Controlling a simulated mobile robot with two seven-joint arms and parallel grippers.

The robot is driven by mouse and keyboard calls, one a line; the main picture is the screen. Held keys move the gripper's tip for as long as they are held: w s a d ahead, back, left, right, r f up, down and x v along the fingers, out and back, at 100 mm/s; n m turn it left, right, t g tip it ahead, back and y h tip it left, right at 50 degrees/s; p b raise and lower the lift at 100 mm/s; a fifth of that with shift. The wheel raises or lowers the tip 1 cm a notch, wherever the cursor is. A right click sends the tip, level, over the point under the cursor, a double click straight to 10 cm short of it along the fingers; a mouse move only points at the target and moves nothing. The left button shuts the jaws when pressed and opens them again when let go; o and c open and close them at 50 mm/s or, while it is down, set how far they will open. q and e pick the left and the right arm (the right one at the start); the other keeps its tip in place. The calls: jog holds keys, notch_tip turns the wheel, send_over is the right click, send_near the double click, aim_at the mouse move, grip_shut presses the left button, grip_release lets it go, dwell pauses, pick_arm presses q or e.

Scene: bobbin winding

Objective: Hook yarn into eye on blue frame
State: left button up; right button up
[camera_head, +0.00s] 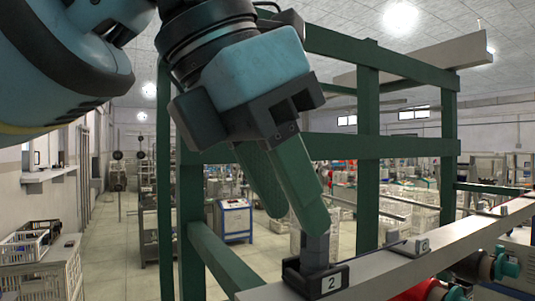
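My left gripper (296,224) reaches down from the upper left; its two green fingers stand apart. The nearer fingertip is just above a grey upright piece (315,252) in a dark holder (318,280) labelled 2; I cannot tell whether they touch. The holder sits on a pale rail (390,270) at the lower right. The frame (368,150) behind my gripper looks dark green, not blue. No yarn or eye can be made out, and nothing is clearly held between the fingers. My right gripper is not in view.
A second small holder (421,246) sits farther along the rail. Red and green bobbin parts (503,266) show beneath the rail at the lower right. Green frame beams cross close behind my gripper. Open floor (115,240) lies to the left, with baskets (45,280) at the far left.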

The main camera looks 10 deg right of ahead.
pick_arm(q)
jog(key=shift+x, duration=1.7)
jog(key=c, duration=0.8)
jog(key=shift+r, duration=2.3)
